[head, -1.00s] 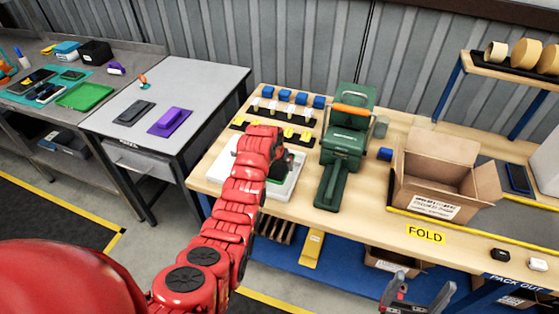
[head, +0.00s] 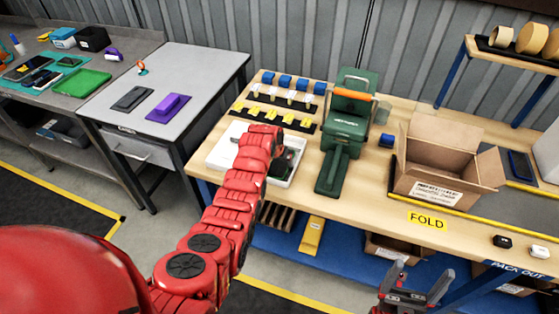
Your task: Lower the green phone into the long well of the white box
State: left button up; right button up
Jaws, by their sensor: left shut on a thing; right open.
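The white box (head: 222,150) lies open on the near left of the wooden workbench. My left arm crosses over it and hides much of its inside, including most of its wells. My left gripper (head: 281,166) is low over the right part of the box, mostly behind my own wrist, and is shut on the green phone. Only a small dark patch shows there, so the phone's tilt and whether it touches the well cannot be told. My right gripper (head: 412,290) is open and empty, in front of the bench at the bottom of the view.
A green press (head: 348,130) with an orange handle stands right of the box. Behind the box are dark strips with yellow and white pieces and blue blocks (head: 285,81). An open carton (head: 440,180) stands further right. A grey table (head: 190,75) holds a purple item.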

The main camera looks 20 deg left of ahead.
pick_arm(q)
jog(key=shift+f, duration=0.3)
dwell(0.4)
jog(key=o, duration=1.3)
jog(key=shift+c, duration=0.2)
jog(key=shift+r, duration=0.15)
jog(key=shift+r+p, duration=0.35)
jog(key=shift+r, duration=0.95)
jog(key=shift+r+p, duration=0.45)
jog(key=shift+r, duration=1.75)
